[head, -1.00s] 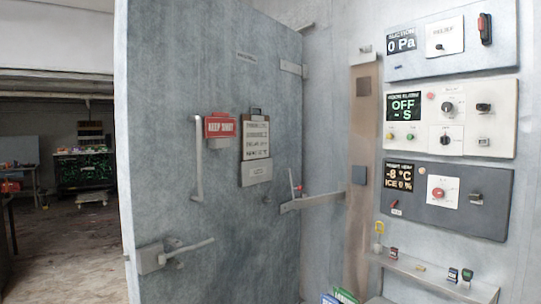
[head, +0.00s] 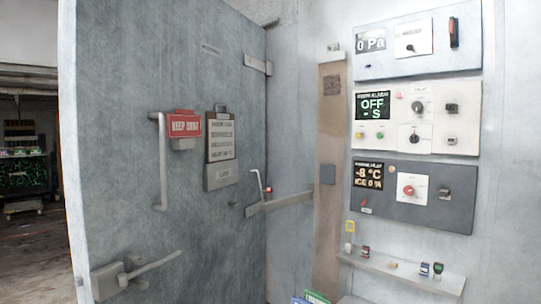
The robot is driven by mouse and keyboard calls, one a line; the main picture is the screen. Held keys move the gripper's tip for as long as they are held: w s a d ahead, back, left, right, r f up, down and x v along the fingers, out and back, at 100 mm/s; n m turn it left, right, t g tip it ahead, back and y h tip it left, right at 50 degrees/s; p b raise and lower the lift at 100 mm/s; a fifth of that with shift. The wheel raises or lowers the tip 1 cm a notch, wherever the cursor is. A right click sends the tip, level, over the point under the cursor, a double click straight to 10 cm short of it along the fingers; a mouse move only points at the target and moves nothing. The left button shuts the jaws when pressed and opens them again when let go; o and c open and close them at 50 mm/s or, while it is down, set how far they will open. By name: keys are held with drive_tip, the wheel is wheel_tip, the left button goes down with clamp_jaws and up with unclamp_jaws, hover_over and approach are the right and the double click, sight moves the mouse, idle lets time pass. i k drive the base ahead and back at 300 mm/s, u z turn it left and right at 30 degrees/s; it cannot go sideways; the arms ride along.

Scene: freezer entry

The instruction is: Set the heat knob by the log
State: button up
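The heat panel (head: 432,213) is the lowest of three panels on the wall at the right in the head view. Its display (head: 368,177) reads -8 °C and ICE 0 %. A red knob (head: 408,190) sits on a white plate on this panel; its exact setting is too small to read. The log is probably the clipboard sheet (head: 221,139) hanging on the grey door; its lines are too blurred to read. My gripper is not in the head view.
The large freezer door (head: 120,60) stands at the left, with a lever handle (head: 150,270) and a red KEEP SHUT sign (head: 184,125). A narrow shelf (head: 400,274) with small tagged items juts out below the panels. Open floor (head: 30,250) shows at far left.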

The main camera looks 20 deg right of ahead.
sight(408, 190)
drive_tip(key=k, duration=0.65)
drive_tip(key=z, duration=0.7)
drive_tip(key=i, duration=1.15)
drive_tip(key=u, duration=0.2)
